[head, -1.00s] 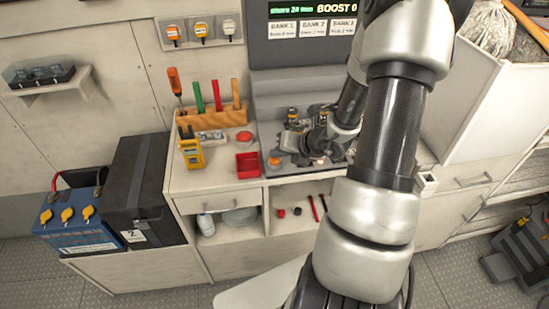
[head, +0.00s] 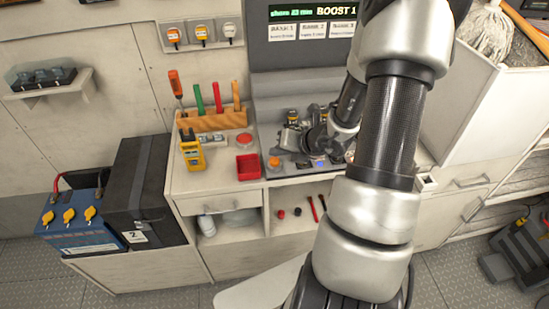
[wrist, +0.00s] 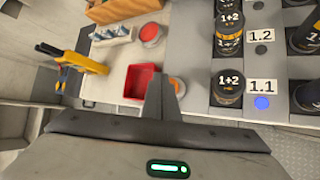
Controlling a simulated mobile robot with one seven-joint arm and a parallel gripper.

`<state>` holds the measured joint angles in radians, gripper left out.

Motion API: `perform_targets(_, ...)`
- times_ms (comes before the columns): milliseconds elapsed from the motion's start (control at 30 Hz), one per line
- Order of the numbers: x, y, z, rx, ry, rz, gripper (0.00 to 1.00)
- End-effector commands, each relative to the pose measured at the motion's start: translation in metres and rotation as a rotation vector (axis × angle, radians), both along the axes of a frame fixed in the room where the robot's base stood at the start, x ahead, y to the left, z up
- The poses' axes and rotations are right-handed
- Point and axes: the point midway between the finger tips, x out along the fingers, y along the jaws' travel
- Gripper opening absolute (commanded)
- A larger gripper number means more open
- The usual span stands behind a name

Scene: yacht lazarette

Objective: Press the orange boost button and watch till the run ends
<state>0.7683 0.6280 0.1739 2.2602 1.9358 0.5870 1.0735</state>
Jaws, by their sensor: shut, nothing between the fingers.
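The orange button (head: 274,162) sits at the left front corner of the grey panel, just right of the red tray (head: 248,167). In the wrist view the orange button (wrist: 180,84) shows partly, with my gripper (wrist: 165,82) hiding some of it. My gripper is shut and empty; in the head view my arm hides much of it above the panel. The display (head: 312,12) reads BOOST 1, with "above 23" in smaller text that is hard to read. A blue light (wrist: 262,103) is lit beside label 1.1 in the wrist view.
A separate red button (head: 244,139) is behind the tray. Black cylinders (wrist: 228,85) marked 1+2 stand on the panel. A yellow meter (head: 191,152) and a wooden tool rack (head: 212,120) are at left. A black box (head: 142,187) stands beside the counter.

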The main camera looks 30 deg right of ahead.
Motion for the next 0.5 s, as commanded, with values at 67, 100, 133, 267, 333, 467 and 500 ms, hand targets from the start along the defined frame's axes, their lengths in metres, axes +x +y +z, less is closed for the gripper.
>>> perform_targets(67,0.0,0.0,0.0,0.0,0.0,0.0,0.0)
perform_targets(100,0.0,0.0,0.0,0.0,0.0,0.0,0.0)
perform_targets(133,0.0,0.0,0.0,-0.001,0.0,0.001,0.0)
perform_targets(267,0.0,0.0,0.007,-0.001,0.0,0.001,0.0)
perform_targets(333,0.0,0.0,0.014,-0.002,-0.001,0.001,0.0)
perform_targets(467,0.0,0.0,0.028,-0.002,-0.002,0.002,0.0)
perform_targets(500,0.0,0.0,0.032,-0.002,-0.002,0.002,0.0)
